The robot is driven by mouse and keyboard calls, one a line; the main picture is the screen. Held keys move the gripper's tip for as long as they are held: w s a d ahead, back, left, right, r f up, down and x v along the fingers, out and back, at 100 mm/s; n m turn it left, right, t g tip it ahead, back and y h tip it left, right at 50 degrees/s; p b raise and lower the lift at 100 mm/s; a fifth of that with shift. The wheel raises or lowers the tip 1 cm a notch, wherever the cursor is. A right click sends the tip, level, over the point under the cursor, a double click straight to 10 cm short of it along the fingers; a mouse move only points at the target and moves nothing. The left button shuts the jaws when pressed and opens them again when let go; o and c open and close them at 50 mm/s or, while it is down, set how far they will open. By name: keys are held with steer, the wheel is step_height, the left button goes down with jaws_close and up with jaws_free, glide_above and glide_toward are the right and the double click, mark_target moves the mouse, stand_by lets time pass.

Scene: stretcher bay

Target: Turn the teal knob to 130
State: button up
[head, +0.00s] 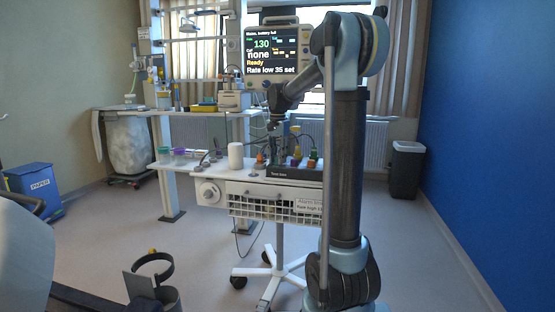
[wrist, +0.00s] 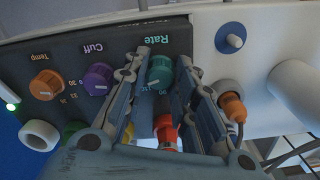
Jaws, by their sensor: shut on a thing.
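In the wrist view the teal knob (wrist: 160,72) sits under the label "Rate" on a dark panel (wrist: 120,42). My gripper (wrist: 163,60) has one finger on each side of the knob and is shut on it. The knob's pointer and much of its scale are hidden or too small to read. In the head view my gripper (head: 274,150) is down at the test box (head: 283,174) on the cart, and the knob cannot be made out. The monitor (head: 277,53) shows a green 130, "none", "Ready" and "Rate low 35 set".
A purple knob (wrist: 99,79) marked "Cuff" and an orange knob (wrist: 45,85) marked "Temp" are left of the teal one. An orange plug (wrist: 232,106) with a cable is close on the right. A white cylinder (head: 236,156) stands left of the box on the cart.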

steer(key=shift+m, duration=0.5)
steer(key=o, duration=1.1)
steer(key=shift+c, duration=0.2)
step_height(320, 180, up, 12)
steer(key=shift+w, duration=0.1)
